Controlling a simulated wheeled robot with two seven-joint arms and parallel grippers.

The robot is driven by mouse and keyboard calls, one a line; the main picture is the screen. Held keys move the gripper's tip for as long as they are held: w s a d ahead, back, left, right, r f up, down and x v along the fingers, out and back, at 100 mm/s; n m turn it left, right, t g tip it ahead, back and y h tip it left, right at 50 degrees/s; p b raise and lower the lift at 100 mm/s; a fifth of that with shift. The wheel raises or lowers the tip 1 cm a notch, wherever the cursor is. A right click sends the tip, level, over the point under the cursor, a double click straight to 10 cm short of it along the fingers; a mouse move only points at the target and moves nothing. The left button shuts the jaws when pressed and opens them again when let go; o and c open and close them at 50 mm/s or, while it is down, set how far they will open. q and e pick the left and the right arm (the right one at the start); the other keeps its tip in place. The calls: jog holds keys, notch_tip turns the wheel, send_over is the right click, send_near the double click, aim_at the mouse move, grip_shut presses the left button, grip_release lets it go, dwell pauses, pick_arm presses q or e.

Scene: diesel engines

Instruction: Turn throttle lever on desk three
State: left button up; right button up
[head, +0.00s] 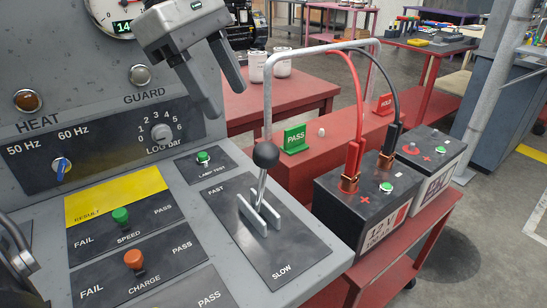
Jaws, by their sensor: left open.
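The throttle lever (264,178) has a black ball knob and a thin metal shaft. It rises from between two pale parallel plates on a dark panel (285,251) marked FAST at the far end and SLOW at the near end. The lever stands nearly upright, leaning slightly right at the top, toward the FAST half of the panel. My left gripper (224,101) is above and left of the knob in the picture, with its fingers apart and nothing between them. It is apart from the lever. My right gripper is not in view.
A grey pipe arch (268,88) rises just behind the lever. Batteries (370,197) with red and black cables stand to the right on a red bench.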

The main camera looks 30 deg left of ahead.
aim_at(265, 168)
pick_arm(q)
jog(key=x, duration=1.4)
jog(key=shift+s, duration=0.1)
